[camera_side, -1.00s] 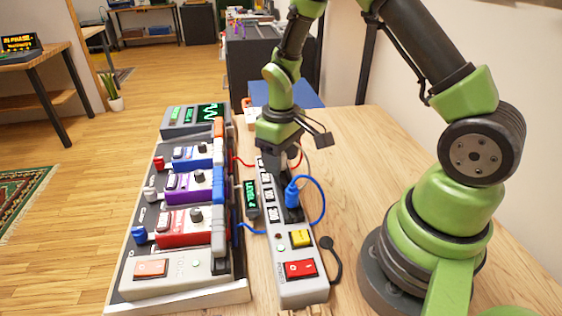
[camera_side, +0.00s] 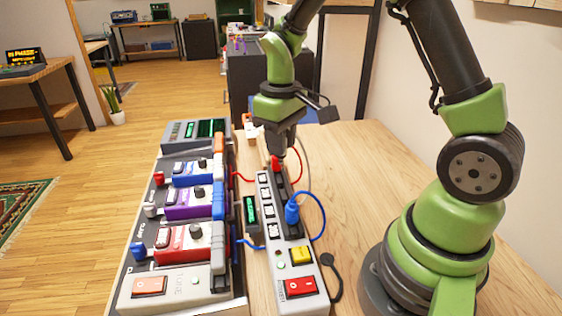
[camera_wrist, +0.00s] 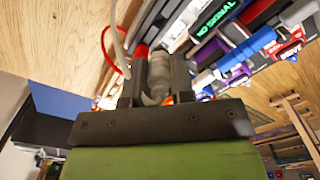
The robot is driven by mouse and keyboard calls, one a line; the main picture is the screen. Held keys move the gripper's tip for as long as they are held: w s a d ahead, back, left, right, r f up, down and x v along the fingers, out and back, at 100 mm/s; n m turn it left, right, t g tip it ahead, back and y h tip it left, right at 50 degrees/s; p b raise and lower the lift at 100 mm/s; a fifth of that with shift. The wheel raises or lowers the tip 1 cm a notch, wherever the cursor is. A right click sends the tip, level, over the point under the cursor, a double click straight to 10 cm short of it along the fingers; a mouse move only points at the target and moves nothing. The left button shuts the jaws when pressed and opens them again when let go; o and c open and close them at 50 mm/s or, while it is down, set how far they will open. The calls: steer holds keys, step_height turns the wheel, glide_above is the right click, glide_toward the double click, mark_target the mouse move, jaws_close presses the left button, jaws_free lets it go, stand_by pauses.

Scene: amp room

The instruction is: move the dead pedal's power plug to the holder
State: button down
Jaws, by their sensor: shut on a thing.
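My gripper (camera_side: 277,148) is above the far end of the power strip (camera_side: 286,262). In the wrist view my gripper (camera_wrist: 157,88) is shut on a pale grey-white plug (camera_wrist: 158,70). A white cable (camera_side: 305,150) hangs near the gripper in the side view. A red plug (camera_side: 275,163) with a red cable sits in the strip's far end, just below the fingers; it also shows in the wrist view (camera_wrist: 141,50). A blue plug (camera_side: 292,212) stands in the strip nearer the front. I cannot identify the holder for certain.
The pedalboard (camera_side: 127,272) with red (camera_side: 182,243), purple (camera_side: 188,204) and blue (camera_side: 193,173) pedals lies left of the strip. A small green display (camera_side: 250,210) stands between them. A white and orange block (camera_side: 250,130) is behind. Bare table (camera_side: 350,165) lies to the right.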

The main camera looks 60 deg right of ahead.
steer(key=w+d+r, duration=0.1)
steer(key=w+d, duration=0.8)
steer(key=shift+f, duration=3.05)
steer(key=shift+f, duration=1)
stand_by(0.3)
steer(key=shift+c, duration=2.4)
jaws_free()
step_height(320, 180, up, 7)
